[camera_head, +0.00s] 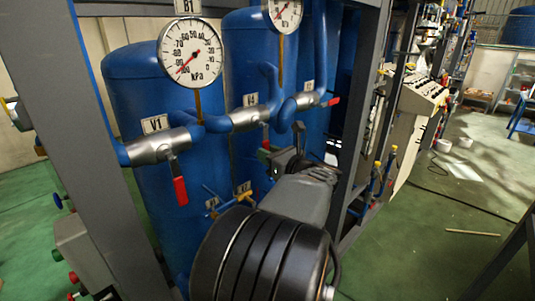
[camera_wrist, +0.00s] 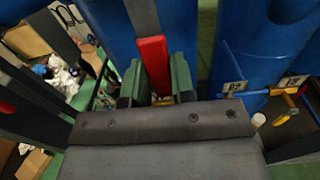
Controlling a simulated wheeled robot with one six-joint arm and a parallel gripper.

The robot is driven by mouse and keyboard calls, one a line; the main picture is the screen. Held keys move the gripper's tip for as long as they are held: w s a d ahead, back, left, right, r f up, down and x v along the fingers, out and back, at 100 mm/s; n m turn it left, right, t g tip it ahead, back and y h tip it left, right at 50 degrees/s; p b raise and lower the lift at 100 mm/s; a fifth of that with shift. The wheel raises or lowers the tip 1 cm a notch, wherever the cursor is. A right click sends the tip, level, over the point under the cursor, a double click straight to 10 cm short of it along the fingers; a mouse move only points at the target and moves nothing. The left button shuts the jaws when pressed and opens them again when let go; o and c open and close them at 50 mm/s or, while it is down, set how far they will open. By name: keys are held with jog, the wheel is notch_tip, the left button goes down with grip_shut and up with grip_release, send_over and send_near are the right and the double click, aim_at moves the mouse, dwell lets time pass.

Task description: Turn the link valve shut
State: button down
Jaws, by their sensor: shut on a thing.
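The middle valve (camera_head: 249,116), a silver body on the blue pipe, sits between two other valves. I take it as the link valve, but its label is too small to read surely. My gripper (camera_head: 267,155) is right below this valve in the head view and hides most of its handle. In the wrist view, a red handle (camera_wrist: 153,57) stands between the green fingers of my gripper (camera_wrist: 157,75). The fingers are shut on it, one on each side. The handle seems to hang down from the pipe.
Valve V1 (camera_head: 160,147) is at the left, its red handle (camera_head: 180,190) hanging down. Another valve (camera_head: 308,99) with a red handle (camera_head: 331,102) is at the right. Blue tanks (camera_head: 140,90) stand close behind. Two gauges (camera_head: 190,53) are above; grey frame posts (camera_head: 357,120) flank the space.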

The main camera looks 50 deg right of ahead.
jog(key=c, duration=1)
grip_release()
jog(key=shift+o, duration=0.2)
jog(key=s+a+b, duration=0.2)
jog(key=s, duration=1.1)
jog(key=shift+s+a+b, duration=0.25)
jog(key=shift+s+b, duration=0.05)
jog(key=shift+b, duration=0.05)
jog(key=shift+w, duration=0.1)
